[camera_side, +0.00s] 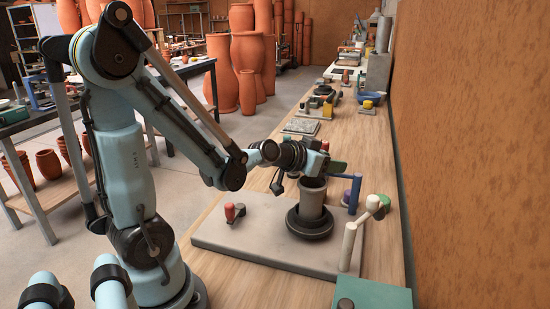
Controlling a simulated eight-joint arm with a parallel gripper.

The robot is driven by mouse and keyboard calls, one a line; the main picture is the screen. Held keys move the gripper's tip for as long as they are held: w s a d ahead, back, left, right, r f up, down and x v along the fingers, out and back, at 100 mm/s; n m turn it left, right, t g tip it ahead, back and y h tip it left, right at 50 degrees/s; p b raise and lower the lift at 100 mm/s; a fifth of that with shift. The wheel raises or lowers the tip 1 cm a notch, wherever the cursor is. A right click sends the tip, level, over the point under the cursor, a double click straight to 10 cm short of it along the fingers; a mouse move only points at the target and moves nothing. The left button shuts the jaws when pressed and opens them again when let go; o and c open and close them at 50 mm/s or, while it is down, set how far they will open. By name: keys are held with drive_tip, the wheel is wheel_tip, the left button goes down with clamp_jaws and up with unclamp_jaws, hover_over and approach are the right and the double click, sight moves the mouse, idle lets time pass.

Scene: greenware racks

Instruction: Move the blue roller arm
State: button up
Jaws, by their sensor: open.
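The blue roller arm (355,193) stands at the back right of a grey base board, with an upright blue post and a short bar at its top pointing left. My gripper (318,163) is just left of the blue arm, above a grey cylinder (312,196) set on a dark round wheel (309,222). My gripper is open and nothing shows held in it. My gripper hides part of the area by the blue bar's left end, so I cannot tell whether they touch.
A cream lever (349,246) with a white knob stands right of the wheel, near the wall. A small red-knobbed piece (235,212) sits on the left of the grey board (262,246). A green block (371,296) is at the front. The board's left part is mostly clear.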

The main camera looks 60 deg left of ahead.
drive_tip(key=v, duration=1.1)
idle(0.6)
drive_tip(key=shift+w+d+r, duration=0.1)
drive_tip(key=shift+w+r, duration=0.05)
drive_tip(key=c, duration=0.4)
drive_tip(key=w+g, duration=0.1)
drive_tip(key=w+r+n+g, duration=0.1)
drive_tip(key=w, duration=0.1)
drive_tip(key=w+r+n+g+h, duration=0.1)
drive_tip(key=g, duration=0.1)
drive_tip(key=shift+w+r, duration=0.15)
drive_tip(key=shift+w, duration=0.1)
clamp_jaws()
drive_tip(key=shift+w+a+r+n+g+y, duration=0.85)
drive_tip(key=shift+w+a+n+g+y, duration=0.35)
drive_tip(key=shift+w+a+n+g, duration=1.75)
wheel_tip(320, 180, down, 9)
drive_tip(key=s+d, duration=0.1)
drive_tip(key=shift+s+d+f+n+g, duration=0.15)
drive_tip(key=shift+d+f+n+g, duration=0.1)
drive_tip(key=shift+n+g, duration=0.15)
